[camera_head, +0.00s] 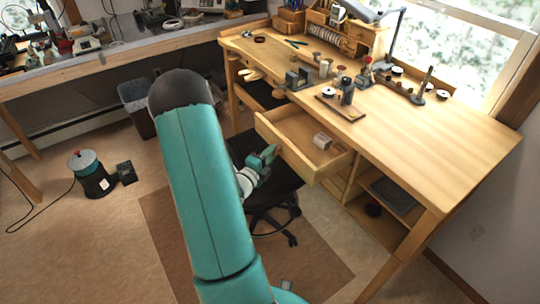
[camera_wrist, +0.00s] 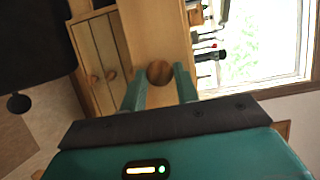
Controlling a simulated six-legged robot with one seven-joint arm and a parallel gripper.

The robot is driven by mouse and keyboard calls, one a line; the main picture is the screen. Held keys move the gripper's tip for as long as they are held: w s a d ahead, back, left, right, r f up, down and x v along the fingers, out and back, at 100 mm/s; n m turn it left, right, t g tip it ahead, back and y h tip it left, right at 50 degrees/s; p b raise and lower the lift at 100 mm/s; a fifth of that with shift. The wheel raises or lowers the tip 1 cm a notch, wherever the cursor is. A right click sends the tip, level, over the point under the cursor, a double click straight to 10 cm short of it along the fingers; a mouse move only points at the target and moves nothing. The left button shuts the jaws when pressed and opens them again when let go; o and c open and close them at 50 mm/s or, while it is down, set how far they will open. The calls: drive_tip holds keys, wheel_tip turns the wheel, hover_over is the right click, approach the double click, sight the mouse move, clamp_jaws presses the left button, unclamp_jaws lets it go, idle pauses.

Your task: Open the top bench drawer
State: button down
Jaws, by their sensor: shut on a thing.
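The top bench drawer (camera_head: 292,132) stands pulled out from the wooden workbench (camera_head: 440,135) in the head view, with its inside showing. Its front panel (camera_wrist: 150,30) shows in the wrist view with a round brown knob (camera_wrist: 159,73). My gripper (camera_wrist: 160,86) has one teal finger on each side of this knob and is shut on it. In the head view my gripper (camera_head: 270,153) is at the outer face of the drawer front; the knob itself is hidden there. A small pale box (camera_head: 322,141) lies in the drawer.
Lower drawers with round knobs (camera_wrist: 92,80) sit beneath. A black chair (camera_head: 268,190) stands just under my gripper and the drawer. Tools and a small wooden board (camera_head: 325,108) are on the benchtop.

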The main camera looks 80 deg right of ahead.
drive_tip(key=w+a, duration=0.3)
drive_tip(key=shift+a, duration=0.25)
drive_tip(key=c, duration=1.1)
unclamp_jaws()
drive_tip(key=shift+o, duration=0.2)
drive_tip(key=v, duration=1.3)
drive_tip(key=shift+a, duration=0.35)
drive_tip(key=shift+w, duration=0.1)
